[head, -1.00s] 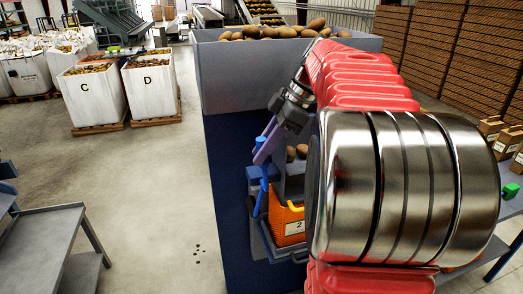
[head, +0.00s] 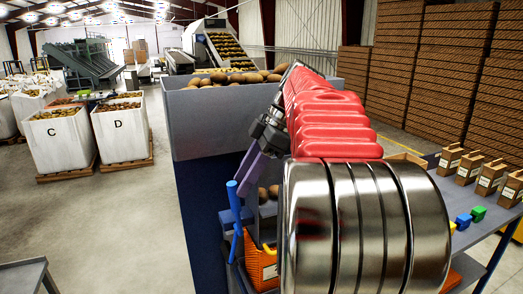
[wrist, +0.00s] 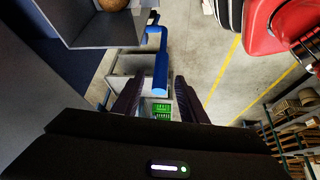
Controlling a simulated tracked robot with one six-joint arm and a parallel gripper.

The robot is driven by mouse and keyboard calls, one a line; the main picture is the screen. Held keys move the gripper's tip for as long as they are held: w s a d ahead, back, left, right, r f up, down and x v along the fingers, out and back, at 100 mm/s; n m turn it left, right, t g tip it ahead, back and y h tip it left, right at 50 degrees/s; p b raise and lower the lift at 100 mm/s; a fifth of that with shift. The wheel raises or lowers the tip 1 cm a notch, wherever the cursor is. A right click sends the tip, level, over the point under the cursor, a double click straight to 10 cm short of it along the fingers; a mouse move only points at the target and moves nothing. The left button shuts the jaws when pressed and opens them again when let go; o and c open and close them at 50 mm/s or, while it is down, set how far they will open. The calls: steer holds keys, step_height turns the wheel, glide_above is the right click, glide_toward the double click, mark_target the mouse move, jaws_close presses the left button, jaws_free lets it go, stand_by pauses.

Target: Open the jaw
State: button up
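My gripper (wrist: 158,92) shows two dark fingers standing apart in the wrist view, with a clear gap between them. It is open. A blue bar (wrist: 160,70) shows in line with that gap; I cannot tell how far beyond the fingertips it is. In the head view, the purple fingers of my gripper (head: 250,168) point down and left, close to an upright blue handle (head: 237,225). My arm hides much of what lies around them. I see no contact with the handle.
A grey bin wall (head: 210,125) with potatoes (head: 235,77) stands behind my arm. An orange crate (head: 262,268) sits below the gripper. A table (head: 470,235) with small boxes (head: 490,177) is at the right. White bags (head: 58,140) stand at the left. The floor between is clear.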

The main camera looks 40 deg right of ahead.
steer(key=v, duration=0.9)
stand_by(0.5)
